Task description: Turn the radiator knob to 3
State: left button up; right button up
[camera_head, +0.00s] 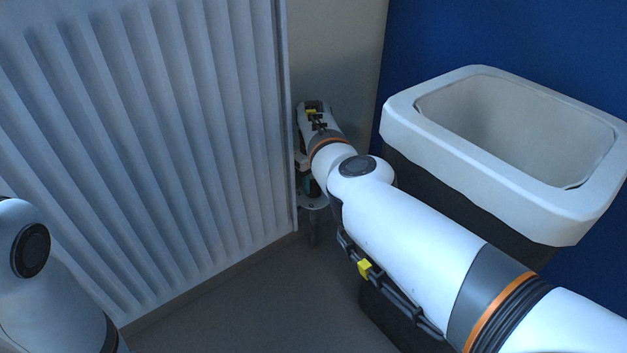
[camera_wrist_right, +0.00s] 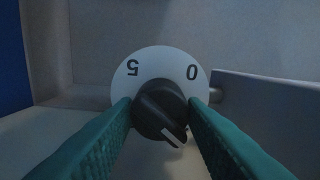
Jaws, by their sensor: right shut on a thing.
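The radiator knob (camera_wrist_right: 160,110) shows in the right wrist view as a black knob with a white pointer line, in front of a white dial (camera_wrist_right: 160,68). The dial's 5 and 0 appear upside down; its other numbers are hidden behind the knob and fingers. The pointer line aims to the lower right of the picture. My right gripper (camera_wrist_right: 160,118) is shut on the knob, with a green finger on each side. In the head view my right arm reaches to the radiator's right edge and hides the knob. Only part of my left arm shows at the lower left; its gripper is out of view.
The white ribbed radiator (camera_head: 150,130) fills the left of the head view. A bin with a white rim (camera_head: 430,130) and dark body stands right of my right arm, close to it. The wall behind is beige and blue (camera_head: 430,40). Grey floor (camera_head: 250,300) lies clear below the radiator.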

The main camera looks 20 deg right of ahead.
jog(key=m, duration=0.4)
jog(key=shift+m, duration=0.3)
jog(key=m+b, duration=0.1)
jog(key=m, duration=0.8)
jog(key=shift+b, duration=0.35)
jog(key=m, duration=0.4)
jog(key=shift+m+b, duration=0.3)
jog(key=shift+m, duration=0.1)
jog(key=o, duration=1)
